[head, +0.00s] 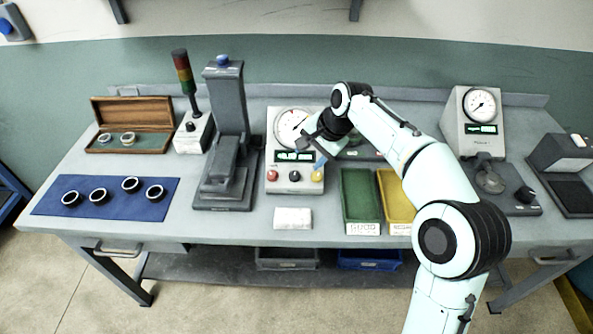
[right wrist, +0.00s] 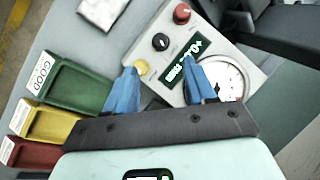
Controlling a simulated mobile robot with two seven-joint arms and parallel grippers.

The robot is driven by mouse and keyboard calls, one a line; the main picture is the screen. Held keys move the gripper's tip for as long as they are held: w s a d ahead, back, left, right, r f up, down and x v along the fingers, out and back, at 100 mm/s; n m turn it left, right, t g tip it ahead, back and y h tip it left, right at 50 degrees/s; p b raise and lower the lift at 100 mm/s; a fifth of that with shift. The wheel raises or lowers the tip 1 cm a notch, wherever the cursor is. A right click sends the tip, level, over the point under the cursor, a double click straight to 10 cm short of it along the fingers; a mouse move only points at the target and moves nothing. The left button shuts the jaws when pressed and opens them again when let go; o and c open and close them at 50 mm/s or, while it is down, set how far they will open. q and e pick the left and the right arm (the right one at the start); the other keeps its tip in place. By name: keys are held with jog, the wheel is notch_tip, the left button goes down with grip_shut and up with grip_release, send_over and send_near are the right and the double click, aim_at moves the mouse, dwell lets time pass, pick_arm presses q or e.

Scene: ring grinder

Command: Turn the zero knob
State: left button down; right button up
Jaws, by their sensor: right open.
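A grey gauge box (head: 283,183) stands mid-table with a round dial (head: 291,125), a lit green display (head: 294,156) and a row of three controls. These are a red one (head: 272,175), a black knob (head: 295,176) and a yellow one (head: 317,176). I cannot read which is labelled zero. My right gripper (head: 308,157) is open and empty in front of the box's face. In the right wrist view, its blue fingertips (right wrist: 159,70) are apart, one close beside the yellow control (right wrist: 142,67); the black knob (right wrist: 161,41) lies beyond them. My left gripper is out of view.
A grey press stand (head: 228,140) is close on the left of the box. Green (head: 360,198) and yellow (head: 394,190) trays lie on its right. A white block or cloth (head: 293,218) lies in front. A blue mat (head: 105,207) holds several rings.

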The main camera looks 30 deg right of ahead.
aim_at(295, 175)
jog(key=x, duration=1.1)
jog(key=shift+w+f+b, duration=0.15)
jog(key=shift+f+b, duration=0.1)
jog(key=shift+b, duration=0.1)
grip_shut()
